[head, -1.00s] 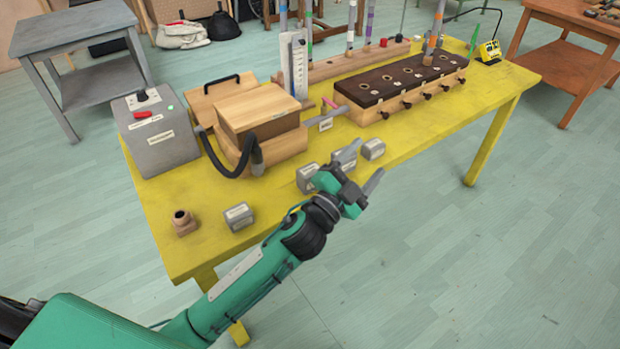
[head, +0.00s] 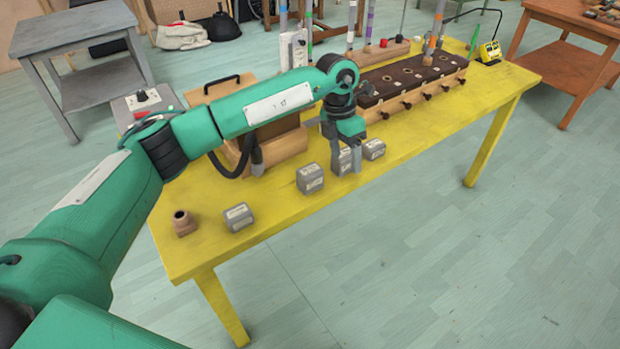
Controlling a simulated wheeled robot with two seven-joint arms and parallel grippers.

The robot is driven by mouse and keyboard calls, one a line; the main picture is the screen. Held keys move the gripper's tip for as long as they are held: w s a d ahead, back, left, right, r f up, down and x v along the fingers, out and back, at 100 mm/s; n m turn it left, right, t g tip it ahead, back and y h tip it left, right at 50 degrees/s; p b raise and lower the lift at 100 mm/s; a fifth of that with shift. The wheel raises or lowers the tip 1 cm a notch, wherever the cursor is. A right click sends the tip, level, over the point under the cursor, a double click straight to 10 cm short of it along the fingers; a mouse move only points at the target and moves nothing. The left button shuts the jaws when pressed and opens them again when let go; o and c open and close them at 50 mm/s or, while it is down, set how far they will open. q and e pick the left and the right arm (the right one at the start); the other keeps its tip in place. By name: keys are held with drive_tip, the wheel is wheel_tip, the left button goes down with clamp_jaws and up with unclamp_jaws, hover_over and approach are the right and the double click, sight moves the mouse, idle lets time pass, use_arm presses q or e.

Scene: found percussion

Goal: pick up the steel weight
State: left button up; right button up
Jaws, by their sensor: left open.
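Several grey block weights with small labels stand along the front of the yellow table. One is at the near left (head: 238,217), one nearer the middle (head: 310,179), one under my gripper (head: 346,160) and one just right of it (head: 374,149). The labels are too small to read, so I cannot tell which is the steel one. My left gripper (head: 347,165) points down with its fingers apart over the third weight, which shows partly between and behind them. I cannot tell whether the fingers touch it. My right gripper is out of view.
The table's front edge is close to the weights.

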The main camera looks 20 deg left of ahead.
sight(310, 169)
use_arm(q)
drive_tip(key=w+a+r+y, duration=0.2)
drive_tip(key=a+r+y, duration=0.1)
drive_tip(key=a, duration=0.4)
drive_tip(key=shift+n, duration=0.4)
drive_tip(key=f, duration=0.8)
drive_tip(key=shift+s+a+p, duration=0.3)
drive_tip(key=shift+s+p, duration=0.05)
drive_tip(key=shift+s, duration=0.05)
drive_tip(key=shift+a+f, duration=0.1)
drive_tip(key=shift+f, duration=0.35)
drive_tip(key=f, duration=0.2)
drive_tip(key=a+f+p, duration=0.1)
drive_tip(key=shift+s+f, duration=0.25)
drive_tip(key=shift+f, duration=0.5)
drive_tip(key=c, duration=1.4)
clamp_jaws()
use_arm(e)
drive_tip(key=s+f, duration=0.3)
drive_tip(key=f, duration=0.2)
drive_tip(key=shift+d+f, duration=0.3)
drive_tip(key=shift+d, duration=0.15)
use_arm(q)
drive_tip(key=shift+r, duration=0.15)
